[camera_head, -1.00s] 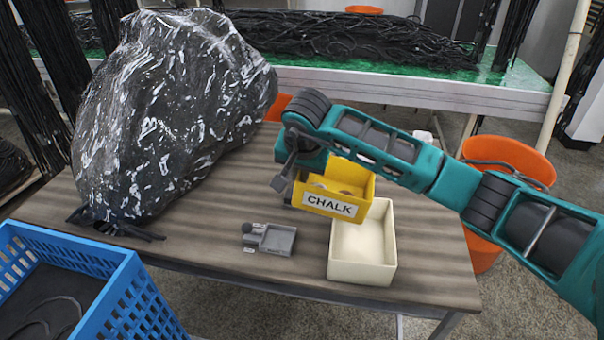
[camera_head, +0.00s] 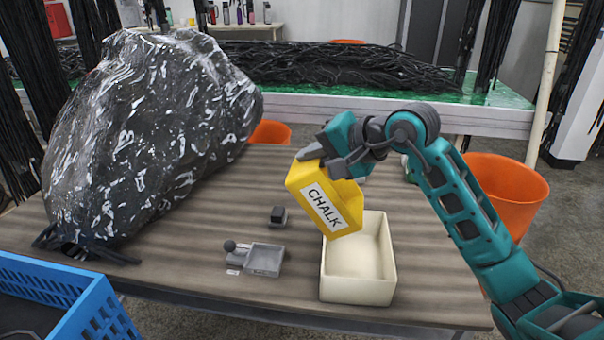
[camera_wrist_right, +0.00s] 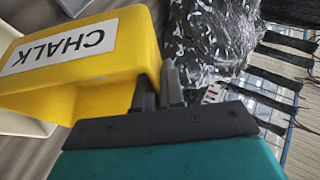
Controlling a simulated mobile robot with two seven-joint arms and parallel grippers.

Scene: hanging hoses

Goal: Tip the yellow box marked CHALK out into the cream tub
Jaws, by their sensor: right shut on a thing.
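My right gripper (camera_head: 312,156) is shut on the box's upper left wall. In the right wrist view the yellow box (camera_wrist_right: 115,75) fills the left side beside the dark fingers (camera_wrist_right: 160,88). The tub stands on the table, and no pieces show on the part of its floor in sight. The inside of the box is mostly hidden. My left gripper is out of sight.
A grey small tray with a knob (camera_head: 264,260) and a small dark block (camera_head: 278,215) lie left of the tub. A large black plastic-wrapped bundle (camera_head: 150,130) covers the table's left. A blue crate (camera_head: 75,300) is at front left, an orange bucket (camera_head: 508,190) at right.

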